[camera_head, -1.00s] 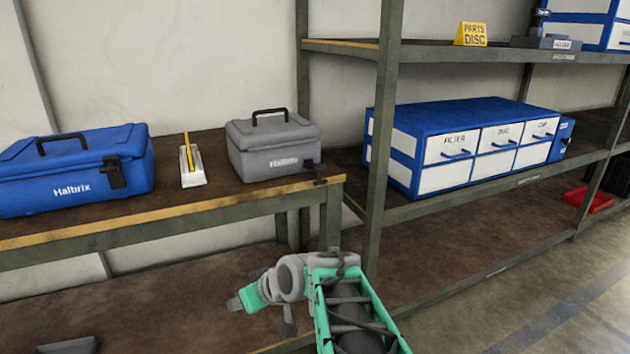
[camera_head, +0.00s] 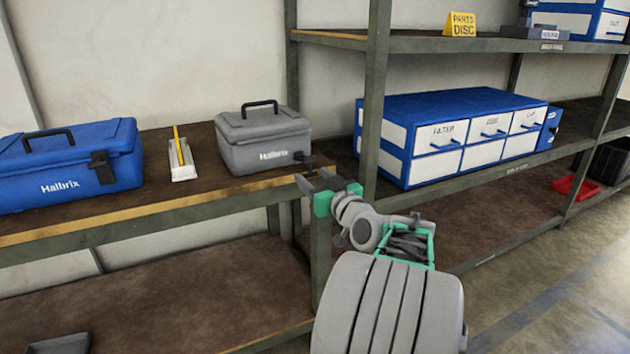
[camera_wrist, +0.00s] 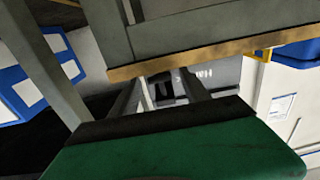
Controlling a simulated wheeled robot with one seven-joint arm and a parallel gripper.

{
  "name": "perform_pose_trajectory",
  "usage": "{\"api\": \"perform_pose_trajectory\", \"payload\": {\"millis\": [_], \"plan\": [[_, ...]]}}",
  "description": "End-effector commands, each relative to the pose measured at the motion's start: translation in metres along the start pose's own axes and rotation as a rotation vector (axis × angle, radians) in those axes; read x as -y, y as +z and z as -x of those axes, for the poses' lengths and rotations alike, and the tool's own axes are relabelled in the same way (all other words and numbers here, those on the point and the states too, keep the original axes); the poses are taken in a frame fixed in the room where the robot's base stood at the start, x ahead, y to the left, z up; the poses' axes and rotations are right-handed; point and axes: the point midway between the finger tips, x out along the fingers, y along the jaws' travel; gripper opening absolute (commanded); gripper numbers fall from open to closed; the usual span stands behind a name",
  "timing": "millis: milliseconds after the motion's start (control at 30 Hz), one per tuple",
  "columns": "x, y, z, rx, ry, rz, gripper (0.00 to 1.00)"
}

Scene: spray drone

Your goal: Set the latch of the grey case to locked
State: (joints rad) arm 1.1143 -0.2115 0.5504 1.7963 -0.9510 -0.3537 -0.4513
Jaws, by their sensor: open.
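The grey case (camera_head: 264,140) stands shut on the workbench (camera_head: 225,192), with its black handle up. Its dark latch (camera_head: 302,159) is at the right end of the front face; I cannot tell how it is set. My gripper (camera_head: 316,181) is open and empty, just in front of the bench edge, below and slightly right of the latch, apart from it. In the wrist view, which looks upside down, the open fingers (camera_wrist: 166,90) frame the dark latch (camera_wrist: 164,85). The grey case (camera_wrist: 224,72) is partly hidden there by the bench edge and a finger.
A blue case (camera_head: 72,165) with a similar dark latch and a pale holder (camera_head: 182,160) with a yellow stick stand left on the bench. A shelf post (camera_head: 376,100) and a blue drawer cabinet (camera_head: 450,140) stand right. The bench's front edge (camera_head: 150,211) lies close to my gripper.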

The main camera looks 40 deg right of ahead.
Motion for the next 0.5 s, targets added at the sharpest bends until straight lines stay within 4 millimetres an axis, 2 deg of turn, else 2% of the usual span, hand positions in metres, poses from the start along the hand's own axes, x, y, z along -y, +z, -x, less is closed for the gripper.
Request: {"api": "perform_pose_trajectory", "payload": {"millis": [200, 500], "plan": [[-0.0001, -0.0004, -0.0004, 0.0, 0.0, 0.0, 0.54], [-0.0001, -0.0001, -0.0001, 0.001, 0.0, -0.001, 0.29]]}}
